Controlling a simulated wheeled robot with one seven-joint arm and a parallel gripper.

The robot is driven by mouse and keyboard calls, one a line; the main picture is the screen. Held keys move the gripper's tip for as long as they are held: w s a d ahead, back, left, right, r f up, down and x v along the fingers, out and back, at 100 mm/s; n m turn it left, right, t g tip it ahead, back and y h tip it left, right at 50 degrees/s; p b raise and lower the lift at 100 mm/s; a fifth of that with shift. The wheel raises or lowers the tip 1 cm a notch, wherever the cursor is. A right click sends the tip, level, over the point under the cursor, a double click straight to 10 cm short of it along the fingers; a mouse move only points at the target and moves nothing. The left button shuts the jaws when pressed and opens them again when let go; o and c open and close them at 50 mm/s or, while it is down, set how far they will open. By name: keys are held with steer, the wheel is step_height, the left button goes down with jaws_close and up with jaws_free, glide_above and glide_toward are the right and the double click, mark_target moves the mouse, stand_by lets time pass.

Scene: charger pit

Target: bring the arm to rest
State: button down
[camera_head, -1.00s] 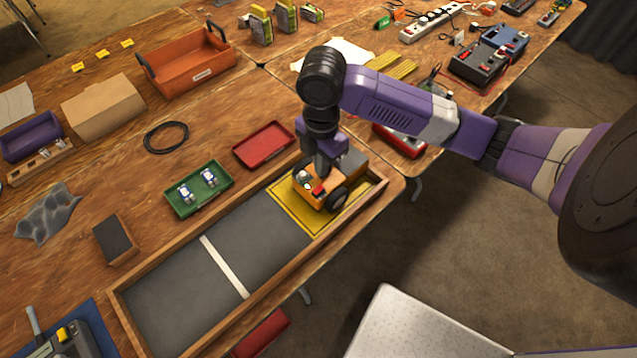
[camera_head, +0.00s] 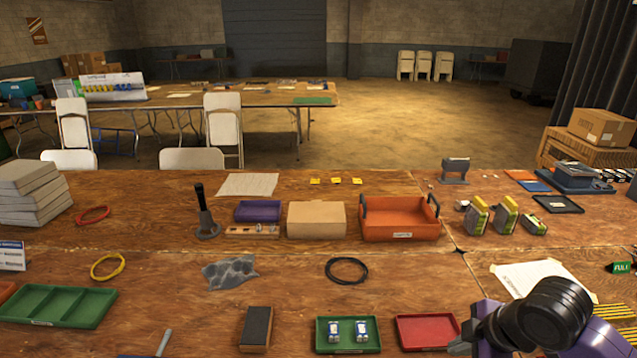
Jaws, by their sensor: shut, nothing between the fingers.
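My arm shows at the bottom right, with its dark wrist joint (camera_head: 545,315) and purple links. My gripper (camera_head: 461,346) is at the bottom edge, just right of the red tray (camera_head: 428,331). It is shut and empty, and its tips are partly cut off by the frame edge. I cannot tell whether it touches anything. The wooden-framed pit and the orange wheeled robot are below the frame.
A green tray (camera_head: 348,335) holds two small blue-and-white parts. Near it are a dark block (camera_head: 256,328), a black cable loop (camera_head: 346,271), an orange crate (camera_head: 399,218) and a white sheet (camera_head: 540,282). Bare wood lies between them.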

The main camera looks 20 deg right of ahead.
steer(key=w+a+r+m+t+y, duration=0.1)
steer(key=w+a+r+m+t, duration=0.1)
steer(key=w+a+r+t, duration=0.45)
steer(key=w+a+r+m+t+y, duration=0.1)
steer(key=w+a+r+m+t, duration=0.15)
steer(key=w+r, duration=0.55)
steer(key=s+a+r+m+t+h, duration=0.1)
steer(key=s+r+m+t+h, duration=0.15)
steer(key=r+m+t, duration=0.7)
steer(key=s+a+f+g, duration=0.2)
steer(key=s+f, duration=0.4)
steer(key=s, duration=0.7)
steer(key=s+a+f+n+g, duration=0.1)
steer(key=s+a+f+g, duration=0.2)
steer(key=s+f, duration=0.4)
steer(key=s+a+f+n+g+b, duration=0.1)
steer(key=s+a+f+g, duration=0.2)
steer(key=s, duration=1.7)
step_height(320, 180, down, 4)
steer(key=shift+r, duration=0.1)
